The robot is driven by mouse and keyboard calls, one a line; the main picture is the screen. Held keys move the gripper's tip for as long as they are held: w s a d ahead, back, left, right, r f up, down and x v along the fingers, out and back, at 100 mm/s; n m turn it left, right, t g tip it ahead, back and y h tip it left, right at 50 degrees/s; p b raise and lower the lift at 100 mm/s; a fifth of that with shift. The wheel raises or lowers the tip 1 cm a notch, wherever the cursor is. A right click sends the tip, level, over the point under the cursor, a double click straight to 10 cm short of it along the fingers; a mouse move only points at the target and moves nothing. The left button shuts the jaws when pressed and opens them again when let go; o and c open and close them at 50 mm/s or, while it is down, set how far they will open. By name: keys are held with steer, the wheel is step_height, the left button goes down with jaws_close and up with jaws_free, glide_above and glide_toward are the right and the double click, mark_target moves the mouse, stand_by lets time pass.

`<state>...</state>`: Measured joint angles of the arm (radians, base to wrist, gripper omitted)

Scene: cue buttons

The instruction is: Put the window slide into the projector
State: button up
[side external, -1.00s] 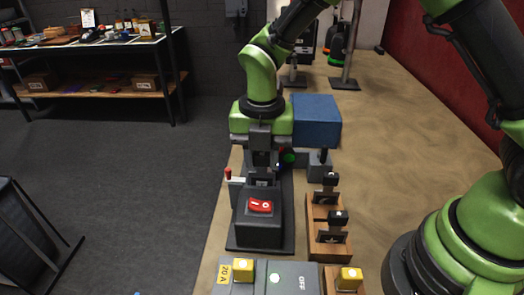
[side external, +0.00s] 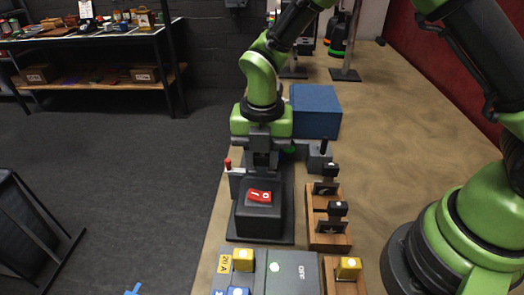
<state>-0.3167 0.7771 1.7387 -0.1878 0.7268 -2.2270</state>
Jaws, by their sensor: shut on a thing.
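The projector (side external: 258,220) is a dark grey box with a red rocker switch (side external: 259,196) on its sloping front. My gripper (side external: 262,160) points down at the far end of the projector, close above or against it. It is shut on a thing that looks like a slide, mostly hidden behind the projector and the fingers. I cannot make out its picture or whether it touches the slot. Two other slides, a far one (side external: 327,187) and a near one (side external: 330,226), stand upright with black knobs in a wooden rack (side external: 318,241) right of the projector.
A blue box (side external: 316,112) stands behind, right of my gripper. A dark post (side external: 323,147) and a red-tipped lever (side external: 228,164) flank the projector. In front are a grey OFF panel (side external: 292,281) and yellow blocks (side external: 243,260) (side external: 348,268).

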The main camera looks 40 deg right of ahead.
steer(key=shift+f, duration=0.1)
stand_by(0.3)
steer(key=o, duration=1.2)
steer(key=shift+r, duration=3.45)
steer(key=shift+r, duration=0.1)
